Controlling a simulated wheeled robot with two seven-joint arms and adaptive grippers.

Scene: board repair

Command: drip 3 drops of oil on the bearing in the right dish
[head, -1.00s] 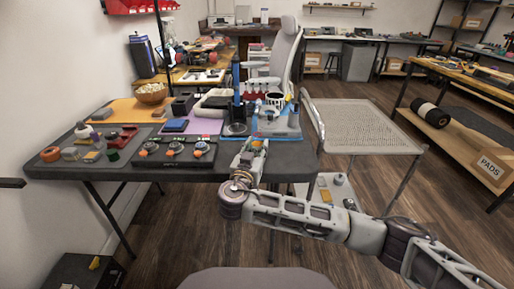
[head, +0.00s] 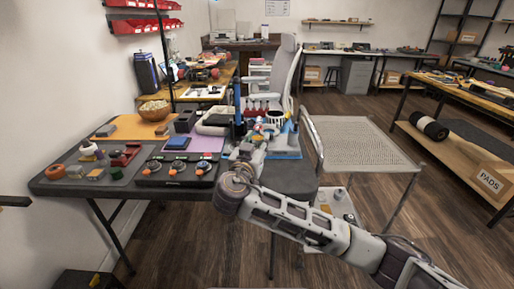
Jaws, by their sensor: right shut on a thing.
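A black tray (head: 174,180) near the table's front edge bears three small round dishes with orange parts. The right dish (head: 198,169) is at its right end; the bearing in it is too small to make out clearly. My right gripper (head: 259,134) is over the blue mat (head: 287,154), to the right of the tray and apart from it. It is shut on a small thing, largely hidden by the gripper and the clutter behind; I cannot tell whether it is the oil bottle. My left gripper is not in view.
A grey mat (head: 108,174) with several small parts and a white bottle (head: 88,149) lies at the left. A blue upright post (head: 238,104), red-topped items (head: 262,105) and a dark cup (head: 275,117) crowd the space behind my right gripper. A wooden bowl (head: 154,112) stands farther back.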

